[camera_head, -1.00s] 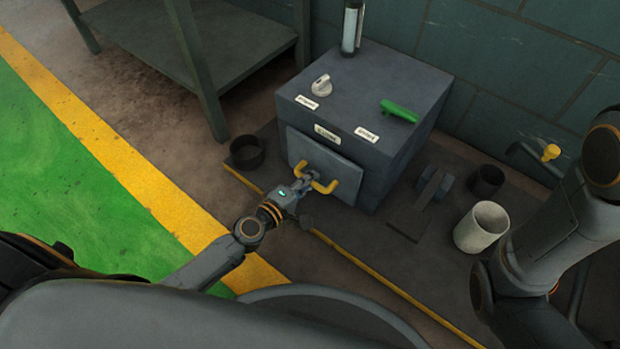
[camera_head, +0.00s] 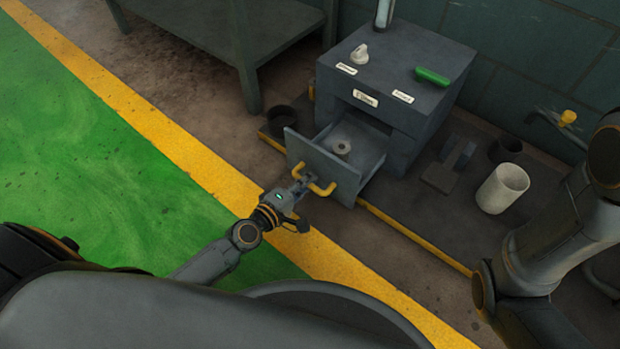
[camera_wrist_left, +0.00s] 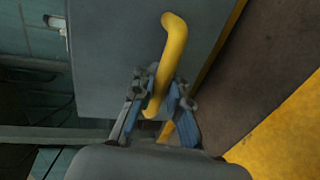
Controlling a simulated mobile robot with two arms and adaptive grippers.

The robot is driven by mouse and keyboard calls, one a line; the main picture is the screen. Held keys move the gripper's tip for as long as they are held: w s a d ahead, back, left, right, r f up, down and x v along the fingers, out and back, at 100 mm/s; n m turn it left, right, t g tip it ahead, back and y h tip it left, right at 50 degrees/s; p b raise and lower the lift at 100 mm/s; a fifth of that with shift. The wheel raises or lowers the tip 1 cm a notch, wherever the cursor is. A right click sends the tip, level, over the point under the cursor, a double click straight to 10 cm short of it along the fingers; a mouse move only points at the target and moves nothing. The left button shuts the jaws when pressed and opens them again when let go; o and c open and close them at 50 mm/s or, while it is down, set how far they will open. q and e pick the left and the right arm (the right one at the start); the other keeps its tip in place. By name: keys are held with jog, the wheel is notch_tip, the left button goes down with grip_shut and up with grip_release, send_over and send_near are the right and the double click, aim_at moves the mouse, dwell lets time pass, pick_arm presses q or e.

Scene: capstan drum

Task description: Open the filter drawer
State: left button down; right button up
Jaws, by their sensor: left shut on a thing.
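The filter drawer (camera_head: 322,167) stands well out of the front of the grey cabinet (camera_head: 395,85), open at the top. A small round ring-shaped part (camera_head: 342,147) lies inside it. The yellow handle (camera_head: 316,186) is on the drawer's front panel. My left gripper (camera_head: 307,184) is shut on this handle. In the left wrist view the fingers (camera_wrist_left: 157,97) sit on both sides of the yellow bar (camera_wrist_left: 174,45). My right arm (camera_head: 560,225) is at the right, but its gripper is outside the frame.
A white knob (camera_head: 360,53) and a green handle (camera_head: 433,76) are on the cabinet top. A white cup (camera_head: 503,188), a dark cup (camera_head: 506,149) and a dark block (camera_head: 450,165) stand to the right. A dark bowl (camera_head: 285,121) is left of the drawer. A workbench (camera_head: 215,30) stands behind.

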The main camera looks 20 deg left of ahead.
pick_arm(q)
jog(key=shift+r, duration=0.1)
jog(key=c, duration=1.3)
grip_release()
jog(key=shift+c, duration=0.2)
jog(key=shift+s, duration=0.1)
jog(key=v, duration=1.2)
